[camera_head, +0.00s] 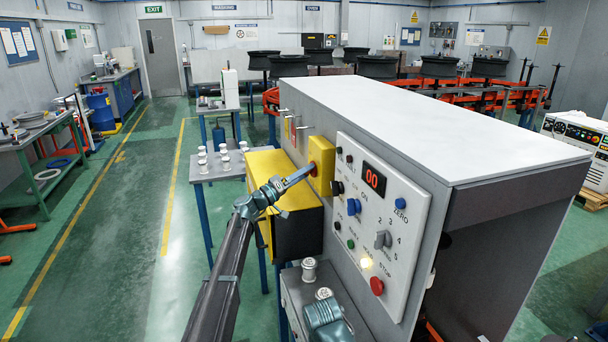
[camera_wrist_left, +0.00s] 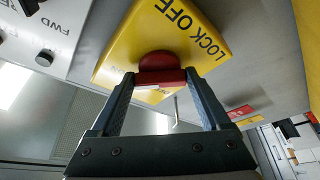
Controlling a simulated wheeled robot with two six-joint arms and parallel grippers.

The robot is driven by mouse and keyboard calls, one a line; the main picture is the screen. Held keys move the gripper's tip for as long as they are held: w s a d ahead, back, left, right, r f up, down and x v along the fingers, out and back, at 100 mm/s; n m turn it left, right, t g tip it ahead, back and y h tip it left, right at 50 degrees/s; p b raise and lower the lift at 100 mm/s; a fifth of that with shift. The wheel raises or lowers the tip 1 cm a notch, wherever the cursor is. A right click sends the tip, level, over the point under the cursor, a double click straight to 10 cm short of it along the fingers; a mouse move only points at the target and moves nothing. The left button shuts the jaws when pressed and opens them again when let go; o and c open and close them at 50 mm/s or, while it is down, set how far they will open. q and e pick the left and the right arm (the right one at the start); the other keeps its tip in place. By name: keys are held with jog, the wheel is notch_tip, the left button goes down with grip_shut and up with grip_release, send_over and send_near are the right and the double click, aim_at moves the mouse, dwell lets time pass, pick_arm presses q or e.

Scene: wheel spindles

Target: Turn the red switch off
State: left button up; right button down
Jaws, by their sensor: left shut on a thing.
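The red switch (camera_wrist_left: 158,61) sticks out from a yellow plate (camera_wrist_left: 150,35) marked "LOCK OFF" in the left wrist view. My left gripper (camera_wrist_left: 160,82) is shut on the switch, with one fingertip on each side of its red handle. In the head view my left gripper (camera_head: 308,171) reaches the yellow plate (camera_head: 322,158) on the side of the grey machine. The switch is mostly hidden there behind the fingers. A teal part of mine shows at the bottom of the head view, but no right fingers show.
A control panel (camera_head: 372,235) with knobs, buttons and a red "00" display is right of the switch. A yellow and black box (camera_head: 290,192) stands out just left of and below it. Small white parts stand on a side table (camera_head: 210,172).

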pick_arm(q)
jog(key=shift+c, duration=1.2)
jog(key=shift+r, duration=0.1)
jog(key=shift+r+n+g+y+p, duration=0.2)
jog(key=shift+n+g+y+p, duration=0.55)
jog(key=shift+n+p, duration=1.8)
jog(key=shift+r+n+g+y+p, duration=0.15)
jog(key=shift+n+g+y+p, duration=0.25)
jog(key=shift+n+y+p, duration=1.4)
jog(key=shift+r+n+g+y+p, duration=0.2)
jog(key=shift+n+g+p, duration=0.35)
jog(key=shift+n+p, duration=2.65)
jog(key=shift+n+b, duration=0.9)
jog(key=shift+n, duration=0.15)
jog(key=o, duration=1.2)
